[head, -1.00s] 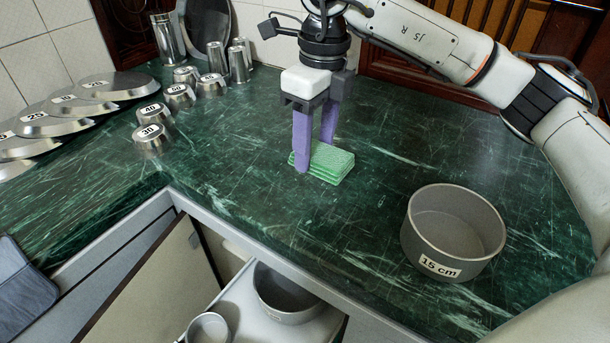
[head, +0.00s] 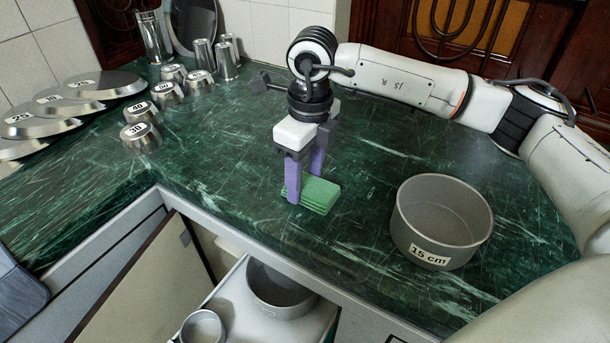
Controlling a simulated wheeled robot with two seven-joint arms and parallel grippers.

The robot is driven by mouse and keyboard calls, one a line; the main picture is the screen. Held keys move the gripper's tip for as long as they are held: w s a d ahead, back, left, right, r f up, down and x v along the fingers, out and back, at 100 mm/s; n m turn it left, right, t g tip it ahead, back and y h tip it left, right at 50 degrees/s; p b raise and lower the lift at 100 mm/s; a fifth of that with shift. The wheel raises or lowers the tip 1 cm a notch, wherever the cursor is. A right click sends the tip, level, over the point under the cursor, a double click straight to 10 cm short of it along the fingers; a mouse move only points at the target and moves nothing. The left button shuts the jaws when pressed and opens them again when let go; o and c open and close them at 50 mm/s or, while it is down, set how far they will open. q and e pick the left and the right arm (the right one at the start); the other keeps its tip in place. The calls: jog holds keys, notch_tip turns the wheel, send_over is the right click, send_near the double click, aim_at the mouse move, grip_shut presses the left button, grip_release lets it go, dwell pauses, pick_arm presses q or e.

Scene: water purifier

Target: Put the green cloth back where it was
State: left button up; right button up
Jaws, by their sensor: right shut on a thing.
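The green cloth (head: 320,194) is a folded, layered stack lying on or just above the dark green marble counter, near its front edge; I cannot tell if it touches. My right gripper (head: 304,188) points down with its purple fingers on either side of the cloth's left part, shut on it. The far finger's tip is hidden behind the cloth. My left gripper is not in view.
A grey pot (head: 440,222) labelled 15 cm stands to the right of the cloth. Several numbered metal cups (head: 141,138) and lids (head: 104,84) are at the left. Below, an open drawer (head: 270,325) holds pots. Counter behind the gripper is clear.

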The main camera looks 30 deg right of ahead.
aim_at(308, 184)
jog(key=o, duration=1.4)
notch_tip(308, 184, up, 12)
jog(key=shift+s+d+r+p, duration=0.15)
jog(key=shift+s+p, duration=0.1)
jog(key=shift+p, duration=0.05)
